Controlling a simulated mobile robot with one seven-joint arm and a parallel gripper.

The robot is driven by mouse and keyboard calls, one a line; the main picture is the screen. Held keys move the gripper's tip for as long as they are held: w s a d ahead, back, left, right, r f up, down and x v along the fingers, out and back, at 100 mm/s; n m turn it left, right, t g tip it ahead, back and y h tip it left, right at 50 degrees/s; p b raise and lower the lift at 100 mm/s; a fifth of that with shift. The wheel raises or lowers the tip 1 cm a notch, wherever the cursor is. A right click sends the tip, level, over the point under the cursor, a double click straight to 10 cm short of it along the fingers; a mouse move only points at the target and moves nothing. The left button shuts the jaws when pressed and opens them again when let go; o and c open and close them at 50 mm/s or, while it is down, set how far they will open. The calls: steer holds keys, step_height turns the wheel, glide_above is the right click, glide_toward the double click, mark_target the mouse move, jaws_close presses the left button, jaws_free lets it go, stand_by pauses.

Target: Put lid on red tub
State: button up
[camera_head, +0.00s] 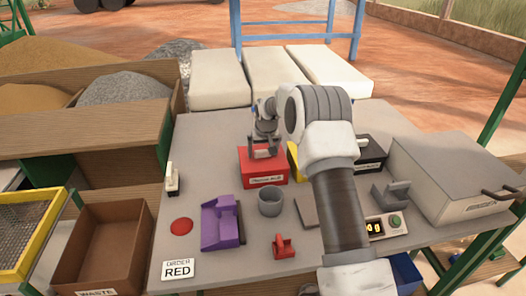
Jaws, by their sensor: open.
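A red tub (263,173) with a white label on its front stands near the middle of the grey table. My gripper (266,155) is open over the tub's top, with its fingers pointing down at it. The fingers look very close to the red top; I cannot tell whether they touch it. The top looks red and mostly flat, but the gripper partly covers it, and I cannot tell whether a lid is on it. No separate lid can be clearly made out elsewhere.
A yellow tub (292,157) is mostly hidden behind my arm; a black labelled tub (373,153) stands right. In front are a purple holder (221,224), grey cup (270,202), red handled piece (285,247) and "ORDER RED" card (178,269). A large grey box (450,175) fills the right.

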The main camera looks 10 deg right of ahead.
steer(key=shift+r, duration=0.15)
steer(key=shift+r, duration=0.25)
steer(key=s+f+v, duration=0.1)
steer(key=s+v, duration=0.1)
steer(key=v, duration=0.9)
steer(key=s+f+v, duration=0.1)
steer(key=s+v, duration=0.1)
steer(key=v, duration=1)
steer(key=s+r, duration=0.6)
steer(key=s, duration=0.6)
steer(key=s+t+p, duration=0.1)
steer(key=s+p, duration=0.1)
steer(key=s, duration=2)
steer(key=shift+s+f, duration=0.35)
steer(key=shift+s, duration=0.05)
